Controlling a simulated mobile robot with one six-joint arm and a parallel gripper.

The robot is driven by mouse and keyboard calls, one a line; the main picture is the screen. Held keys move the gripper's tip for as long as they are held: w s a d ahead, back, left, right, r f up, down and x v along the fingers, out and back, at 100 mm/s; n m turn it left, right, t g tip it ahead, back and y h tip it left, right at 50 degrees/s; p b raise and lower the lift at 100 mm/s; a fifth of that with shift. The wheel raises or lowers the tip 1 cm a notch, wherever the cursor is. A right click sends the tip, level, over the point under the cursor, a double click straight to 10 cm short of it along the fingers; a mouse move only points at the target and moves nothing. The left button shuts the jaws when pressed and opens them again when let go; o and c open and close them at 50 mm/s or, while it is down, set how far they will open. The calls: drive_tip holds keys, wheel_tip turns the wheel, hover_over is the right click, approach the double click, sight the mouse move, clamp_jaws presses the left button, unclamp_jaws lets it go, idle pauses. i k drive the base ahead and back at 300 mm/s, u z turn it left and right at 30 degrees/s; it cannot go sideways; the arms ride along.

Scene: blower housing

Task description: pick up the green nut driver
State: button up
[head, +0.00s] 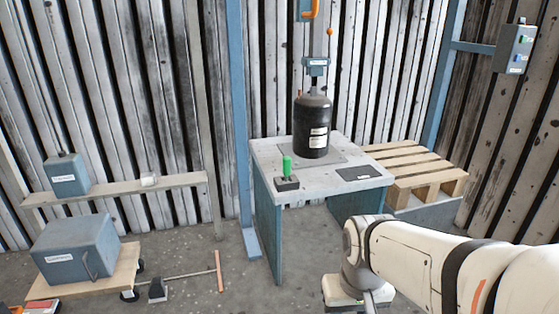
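The green nut driver (287,163) stands upright, handle up, in a small dark block (287,184) at the front left of the grey-topped table (265,150). Its shaft is hidden in or behind the block. My arm comes in from the lower right, to the right of the table's front, and bends down out of the bottom of the picture. My gripper's fingers do not show. Nothing of my arm touches the driver.
A black cylinder (312,127) stands under a post-mounted fixture (316,66) on the table. A dark flat pad (358,173) lies at the table's right. A wooden pallet (415,167) is behind right. A blue-grey box (77,247) sits on a dolly at left.

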sight(286, 160)
drive_tip(key=z, duration=0.1)
drive_tip(key=i, duration=1)
